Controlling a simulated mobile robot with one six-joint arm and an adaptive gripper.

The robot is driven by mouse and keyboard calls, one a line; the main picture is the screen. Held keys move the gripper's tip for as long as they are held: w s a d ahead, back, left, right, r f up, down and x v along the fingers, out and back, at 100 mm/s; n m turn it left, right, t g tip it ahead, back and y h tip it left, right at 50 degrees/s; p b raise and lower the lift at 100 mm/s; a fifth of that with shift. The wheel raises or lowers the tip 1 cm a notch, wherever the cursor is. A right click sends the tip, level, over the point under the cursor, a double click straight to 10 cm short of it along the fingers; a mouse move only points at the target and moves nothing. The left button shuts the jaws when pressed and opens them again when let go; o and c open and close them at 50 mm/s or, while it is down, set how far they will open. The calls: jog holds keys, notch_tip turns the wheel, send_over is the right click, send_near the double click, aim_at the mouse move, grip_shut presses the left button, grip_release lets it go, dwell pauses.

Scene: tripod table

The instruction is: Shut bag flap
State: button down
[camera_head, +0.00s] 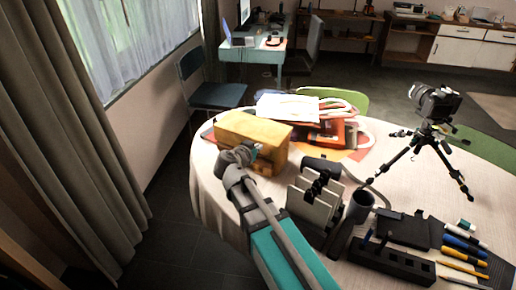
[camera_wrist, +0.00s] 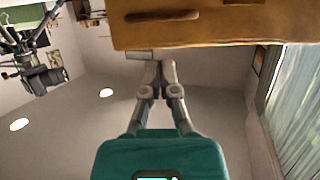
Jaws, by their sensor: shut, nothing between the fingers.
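The ochre, box-shaped bag (camera_head: 262,135) stands near the left side of the round table. In the wrist view, a brown-yellow part of the bag (camera_wrist: 205,30) with a dark slot fills the top. I cannot tell which part is the flap or whether it is open.
Papers and an orange-red pile (camera_head: 325,132) lie behind the bag. A camera on a tripod (camera_head: 435,105) stands at the right. A chair (camera_head: 210,92) stands beyond the table.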

aim_at(264, 153)
jog(key=shift+f+b, duration=1.85)
jog(key=shift+f, duration=0.35)
jog(key=shift+s+a+r, duration=0.1)
jog(key=shift+r, duration=0.1)
jog(key=s+a, duration=0.5)
jog(key=s, duration=0.5)
jog(key=shift+a, duration=0.15)
jog(key=shift+s+f, duration=0.1)
jog(key=shift+s, duration=0.05)
